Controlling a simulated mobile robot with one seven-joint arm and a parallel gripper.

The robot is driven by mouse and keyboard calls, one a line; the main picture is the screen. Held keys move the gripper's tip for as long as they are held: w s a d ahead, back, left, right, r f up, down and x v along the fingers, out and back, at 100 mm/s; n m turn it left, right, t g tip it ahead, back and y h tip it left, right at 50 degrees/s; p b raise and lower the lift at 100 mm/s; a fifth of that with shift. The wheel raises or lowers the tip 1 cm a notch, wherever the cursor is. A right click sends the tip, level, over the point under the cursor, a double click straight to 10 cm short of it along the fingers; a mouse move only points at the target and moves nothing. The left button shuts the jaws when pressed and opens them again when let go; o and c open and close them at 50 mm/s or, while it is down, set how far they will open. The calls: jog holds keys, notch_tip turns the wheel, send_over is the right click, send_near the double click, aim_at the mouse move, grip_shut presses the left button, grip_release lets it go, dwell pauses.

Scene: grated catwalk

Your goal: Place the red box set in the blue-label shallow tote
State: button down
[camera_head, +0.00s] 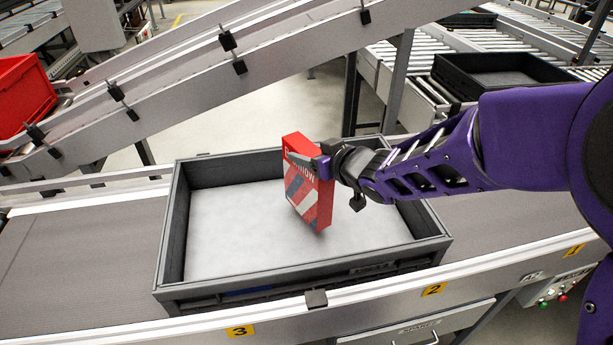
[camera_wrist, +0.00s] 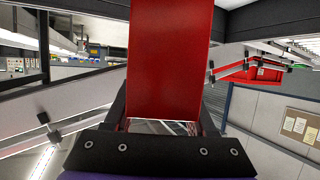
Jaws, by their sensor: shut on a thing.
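The red box set (camera_head: 309,193) is a red box with white and dark diagonal stripes and white lettering. My gripper (camera_head: 308,160) is shut on its upper part. In the head view it hangs tilted over the inside of a shallow dark grey tote (camera_head: 300,284) with a light floor. I cannot tell how far above the floor its lower end is. A small blue patch shows on the tote's front wall, partly in shadow. In the wrist view the red box (camera_wrist: 168,65) stands between my gripper's fingers (camera_wrist: 160,112) and fills the middle.
The tote sits on a grey conveyor belt (camera_head: 75,260) with white rails. An inclined conveyor (camera_head: 190,75) crosses behind it. A red bin (camera_head: 24,95) stands at the far left. Another dark tote (camera_head: 500,75) sits on rollers at the back right. The tote's inside looks otherwise empty.

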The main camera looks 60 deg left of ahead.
jog(key=shift+f+b, duration=0.5)
jog(key=shift+f, duration=1.3)
jog(key=shift+f, duration=0.2)
jog(key=shift+c, duration=1.1)
grip_release()
jog(key=p+v, duration=0.1)
jog(key=v, duration=1.1)
jog(key=shift+p, duration=0.3)
jog(key=shift+d, duration=0.1)
